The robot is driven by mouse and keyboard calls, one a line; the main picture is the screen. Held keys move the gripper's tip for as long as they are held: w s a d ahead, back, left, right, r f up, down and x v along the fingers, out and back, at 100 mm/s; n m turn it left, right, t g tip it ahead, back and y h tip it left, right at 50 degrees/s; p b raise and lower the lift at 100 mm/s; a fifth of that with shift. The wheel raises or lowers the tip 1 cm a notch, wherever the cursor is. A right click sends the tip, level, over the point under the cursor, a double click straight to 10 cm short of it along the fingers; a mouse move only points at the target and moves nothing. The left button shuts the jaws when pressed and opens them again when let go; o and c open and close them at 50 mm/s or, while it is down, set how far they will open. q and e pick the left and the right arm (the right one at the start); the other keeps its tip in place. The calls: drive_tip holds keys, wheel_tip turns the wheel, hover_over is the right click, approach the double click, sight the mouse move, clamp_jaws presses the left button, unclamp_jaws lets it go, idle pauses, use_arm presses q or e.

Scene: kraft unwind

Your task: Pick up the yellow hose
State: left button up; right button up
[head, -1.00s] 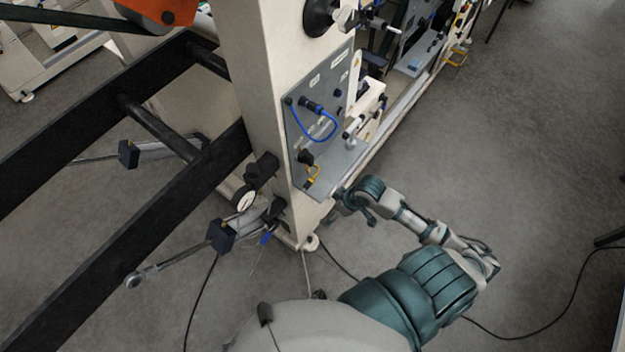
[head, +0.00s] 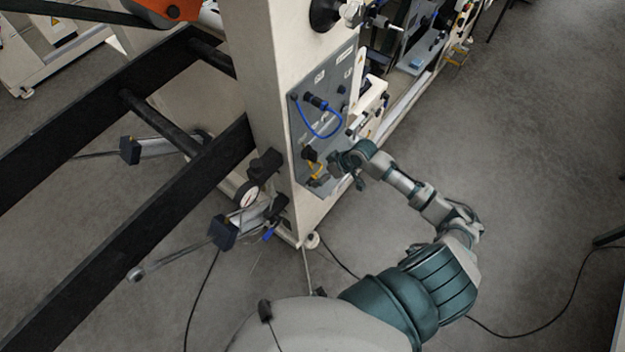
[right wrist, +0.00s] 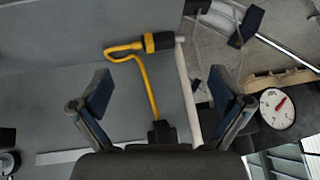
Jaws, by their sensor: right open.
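The yellow hose (head: 317,169) is a short loop low on the grey panel of the beige machine post. In the right wrist view the yellow hose (right wrist: 147,82) bends from a black-and-yellow connector (right wrist: 152,42) down to a dark fitting (right wrist: 162,132). My right gripper (head: 338,172) is just right of the hose in the head view, at the panel's lower part. In the right wrist view my right gripper (right wrist: 160,100) is open and empty, its two fingers spread with the hose showing between them, apart from both. My left gripper is in neither view.
A blue hose (head: 323,130) loops above the yellow one on the same panel (head: 300,125). Open grey floor (head: 510,130) is to the right.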

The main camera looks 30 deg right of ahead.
sight(313, 179)
drive_tip(key=shift+w+a+f, duration=0.3)
drive_tip(key=shift+a+f, duration=0.25)
drive_tip(key=shift+a, duration=0.1)
drive_tip(key=f, duration=0.1)
drive_tip(key=w+f, duration=0.1)
drive_tip(key=f, duration=0.1)
drive_tip(key=w+f, duration=0.1)
drive_tip(key=shift+f, duration=0.15)
drive_tip(key=shift+w+d+f, duration=0.15)
drive_tip(key=shift+d+f, duration=0.05)
drive_tip(key=shift+f, duration=0.1)
drive_tip(key=shift+a+r, duration=0.1)
drive_tip(key=shift+a, duration=0.2)
drive_tip(key=shift+c, duration=0.8)
drive_tip(key=shift+a+r, duration=0.1)
drive_tip(key=shift+a, duration=0.1)
drive_tip(key=c, duration=0.4)
drive_tip(key=shift+a, duration=0.15)
drive_tip(key=c, duration=0.7)
